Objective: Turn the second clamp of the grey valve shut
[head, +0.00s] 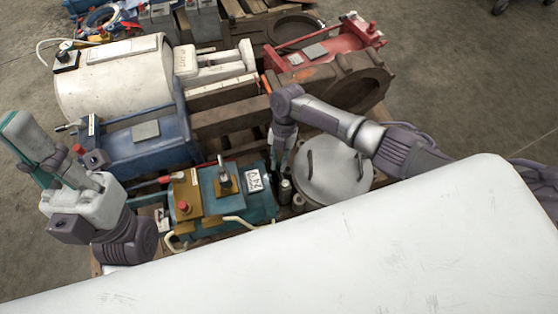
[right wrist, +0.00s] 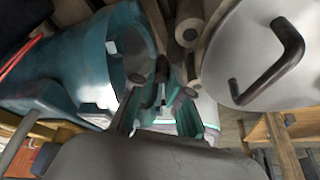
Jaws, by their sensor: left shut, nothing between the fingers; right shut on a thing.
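A round grey piece with two dark bar handles, which seems to belong to the grey valve (head: 330,180), lies right of centre in the head view. It also shows at upper right in the right wrist view (right wrist: 240,45). My right gripper (head: 280,165) points down at its left side. In the right wrist view my right gripper (right wrist: 160,100) is shut on a small dark part that looks like a clamp (right wrist: 161,72); the fingers partly hide it. I cannot tell how far it is turned. My left gripper (head: 35,155) is shut and empty at far left.
A teal unit with ochre plates (head: 205,205) stands close left of my right gripper. A blue housing (head: 150,150), a white cylinder (head: 115,85), a brown casting (head: 350,85) and a red housing (head: 325,50) crowd the pallet behind. Concrete floor (head: 460,80) is clear at right.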

